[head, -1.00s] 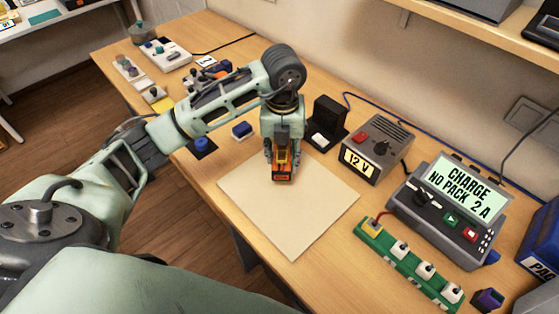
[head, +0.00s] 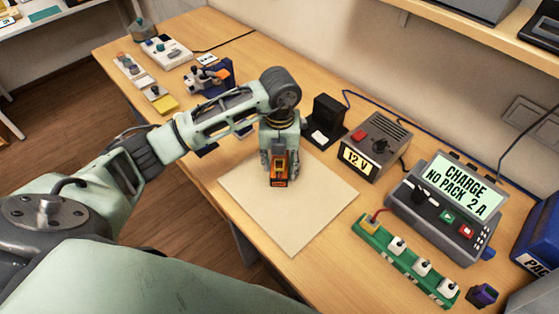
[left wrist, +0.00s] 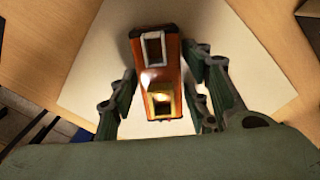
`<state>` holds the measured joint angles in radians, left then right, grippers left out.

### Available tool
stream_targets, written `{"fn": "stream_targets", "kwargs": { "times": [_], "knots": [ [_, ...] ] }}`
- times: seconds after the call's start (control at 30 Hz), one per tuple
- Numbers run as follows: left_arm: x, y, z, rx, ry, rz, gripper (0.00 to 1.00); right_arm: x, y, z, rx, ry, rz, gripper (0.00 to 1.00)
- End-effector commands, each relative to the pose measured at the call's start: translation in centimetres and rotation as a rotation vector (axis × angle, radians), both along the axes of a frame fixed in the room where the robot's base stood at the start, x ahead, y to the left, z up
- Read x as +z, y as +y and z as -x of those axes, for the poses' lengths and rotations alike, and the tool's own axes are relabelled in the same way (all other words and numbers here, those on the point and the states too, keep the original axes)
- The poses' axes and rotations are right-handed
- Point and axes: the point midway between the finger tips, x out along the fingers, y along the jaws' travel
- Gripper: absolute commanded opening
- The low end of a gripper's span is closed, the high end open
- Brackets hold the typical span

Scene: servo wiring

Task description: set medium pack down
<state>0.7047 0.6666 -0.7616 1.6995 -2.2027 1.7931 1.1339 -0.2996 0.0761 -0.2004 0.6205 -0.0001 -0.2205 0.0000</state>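The medium pack (head: 279,168) is an orange and black block with a yellow part. It is between the fingers of my left gripper (head: 279,160), over the back part of a pale square mat (head: 300,215). In the left wrist view the orange pack (left wrist: 158,75) lies between the fingers of my left gripper (left wrist: 160,72). I cannot tell whether the pack's lower end touches the mat. My right gripper is not in view.
A black stand (head: 325,122), a 12 V box (head: 376,145) and a charger reading "CHARGE NO PACK 2 A" (head: 446,208) stand behind and right of the mat. A green strip (head: 405,260) with white parts lies right. The mat's front is clear.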

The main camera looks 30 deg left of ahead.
Motion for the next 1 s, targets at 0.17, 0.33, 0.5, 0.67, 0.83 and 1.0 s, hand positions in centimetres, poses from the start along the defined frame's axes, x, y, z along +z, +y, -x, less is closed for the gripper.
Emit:
{"fn": "stream_targets", "kwargs": {
  "times": [0.17,0.33,0.5,0.67,0.83,1.0],
  "knots": [
    [0.0,0.0,0.0,0.0,0.0,0.0,0.54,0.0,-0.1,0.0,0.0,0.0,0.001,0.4],
    [0.1,0.0,0.0,0.0,0.0,0.0,0.54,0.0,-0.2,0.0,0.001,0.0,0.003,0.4],
    [0.9,0.0,-0.1,0.001,-0.002,0.0,0.54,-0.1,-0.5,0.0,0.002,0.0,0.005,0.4],
    [3.7,0.0,-0.2,-0.001,-0.007,0.001,0.54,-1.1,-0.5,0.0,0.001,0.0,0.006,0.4],
    [7.6,0.0,-0.2,-0.001,-0.008,0.0,0.54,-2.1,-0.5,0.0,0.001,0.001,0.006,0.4],
    [10.9,0.1,-0.1,0.0,-0.005,-0.002,0.54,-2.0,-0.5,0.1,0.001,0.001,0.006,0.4]
  ]
}}
